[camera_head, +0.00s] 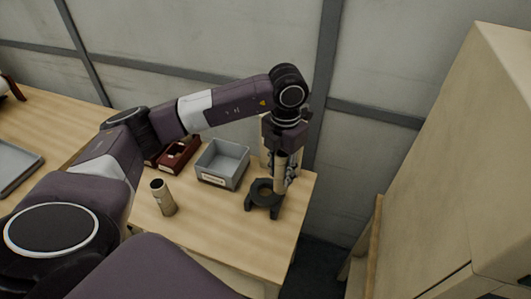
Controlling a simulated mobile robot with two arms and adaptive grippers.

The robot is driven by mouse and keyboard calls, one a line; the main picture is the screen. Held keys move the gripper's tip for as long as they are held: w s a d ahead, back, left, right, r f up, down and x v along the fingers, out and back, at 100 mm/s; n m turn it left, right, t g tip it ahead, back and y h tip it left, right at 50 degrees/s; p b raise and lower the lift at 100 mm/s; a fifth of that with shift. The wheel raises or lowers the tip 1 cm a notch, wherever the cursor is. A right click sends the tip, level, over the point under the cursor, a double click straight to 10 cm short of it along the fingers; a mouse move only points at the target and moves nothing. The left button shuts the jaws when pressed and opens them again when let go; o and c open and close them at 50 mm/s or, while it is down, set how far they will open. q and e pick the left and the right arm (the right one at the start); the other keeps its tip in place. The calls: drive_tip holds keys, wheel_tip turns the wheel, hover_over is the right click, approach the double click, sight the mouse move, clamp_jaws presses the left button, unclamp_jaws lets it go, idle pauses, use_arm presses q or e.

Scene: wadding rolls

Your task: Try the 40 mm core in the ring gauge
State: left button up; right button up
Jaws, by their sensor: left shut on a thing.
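My left gripper (285,171) points down near the right end of the wooden table, shut on a tan core (280,181). The core hangs roughly upright, its upper part partly hidden by the fingers. Its lower end shows at the right side of the dark ring gauge (251,200), which stands on short legs. The ring's opening looks empty, and I cannot tell whether the core touches the rim. Another tan core (164,200) stands on the table at the left, its open top showing. No size marking is readable. My right gripper is out of view.
A grey labelled bin (211,180) stands behind the gauge to the left. A dark red tray (181,155) lies beside it, partly behind my arm. A pale panelled wall closes the back, and a beige cabinet (440,150) stands at the right. Table between standing core and gauge is clear.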

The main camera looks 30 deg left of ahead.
use_arm(q)
drive_tip(key=w+a+f+n+p, duration=0.1)
drive_tip(key=a+n+p, duration=0.15)
drive_tip(key=n, duration=0.65)
drive_tip(key=w+a+f+n+p, duration=0.15)
drive_tip(key=a+n, duration=0.25)
drive_tip(key=n, duration=0.4)
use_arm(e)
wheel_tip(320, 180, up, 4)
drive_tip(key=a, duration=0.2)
use_arm(q)
wheel_tip(320, 180, down, 5)
drive_tip(key=b, duration=0.4)
drive_tip(key=shift+a+r, duration=0.1)
drive_tip(key=shift+a, duration=0.05)
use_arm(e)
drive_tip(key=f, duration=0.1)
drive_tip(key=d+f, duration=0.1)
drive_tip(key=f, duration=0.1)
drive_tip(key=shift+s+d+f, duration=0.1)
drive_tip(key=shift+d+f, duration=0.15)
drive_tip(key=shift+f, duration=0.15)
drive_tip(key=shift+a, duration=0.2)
use_arm(q)
drive_tip(key=shift+f+b, duration=0.4)
drive_tip(key=shift+b, duration=0.05)
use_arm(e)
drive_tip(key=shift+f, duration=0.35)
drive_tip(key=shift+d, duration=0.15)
